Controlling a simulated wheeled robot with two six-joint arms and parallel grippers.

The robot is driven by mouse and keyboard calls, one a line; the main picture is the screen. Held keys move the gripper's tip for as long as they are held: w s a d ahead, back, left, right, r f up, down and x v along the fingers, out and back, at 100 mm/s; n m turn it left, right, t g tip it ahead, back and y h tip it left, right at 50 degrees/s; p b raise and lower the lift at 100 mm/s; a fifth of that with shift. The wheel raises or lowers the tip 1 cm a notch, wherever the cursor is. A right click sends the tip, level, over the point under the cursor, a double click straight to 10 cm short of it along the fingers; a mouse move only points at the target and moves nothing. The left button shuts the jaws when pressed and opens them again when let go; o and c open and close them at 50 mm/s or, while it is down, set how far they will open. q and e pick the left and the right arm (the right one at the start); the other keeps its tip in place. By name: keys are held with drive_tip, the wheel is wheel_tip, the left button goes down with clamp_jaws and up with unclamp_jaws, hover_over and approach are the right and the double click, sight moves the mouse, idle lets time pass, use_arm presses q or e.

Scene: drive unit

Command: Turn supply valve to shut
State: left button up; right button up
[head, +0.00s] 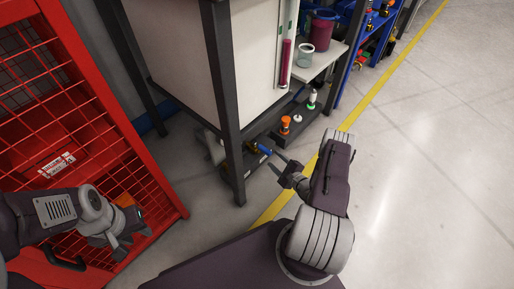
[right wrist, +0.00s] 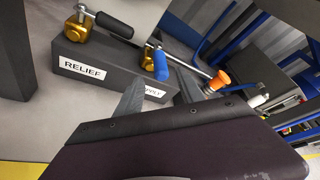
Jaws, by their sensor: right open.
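The supply valve (right wrist: 161,66) has a blue handle and a brass body on a dark block under the tank. In the right wrist view its handle points down above a label partly hidden by my finger. The blue handle also shows in the head view (head: 264,149). My right gripper (head: 279,165) is open and empty, close in front of the handle. In the right wrist view its fingertips (right wrist: 159,88) stand apart below the handle, which appears between them; contact cannot be told. My left gripper (head: 130,234) is by the red cage, its jaw opening unclear.
The relief valve (right wrist: 110,25), with a black handle, is left of the supply valve. An orange knob (head: 285,123) is to the right. A dark table leg (head: 224,80) stands close by. The red mesh cage (head: 90,110) is at left. Open floor (head: 440,170) lies right.

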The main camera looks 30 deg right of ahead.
sight(265, 151)
drive_tip(key=shift+w+f+b, duration=0.15)
drive_tip(key=shift+w+b, duration=0.15)
drive_tip(key=shift+b, duration=0.15)
drive_tip(key=b+x, duration=0.6)
drive_tip(key=x, duration=0.1)
drive_tip(key=shift+w+a+f, duration=0.1)
drive_tip(key=shift+w+f, duration=0.05)
drive_tip(key=shift+w, duration=0.5)
clamp_jaws()
drive_tip(key=shift+s, duration=0.1)
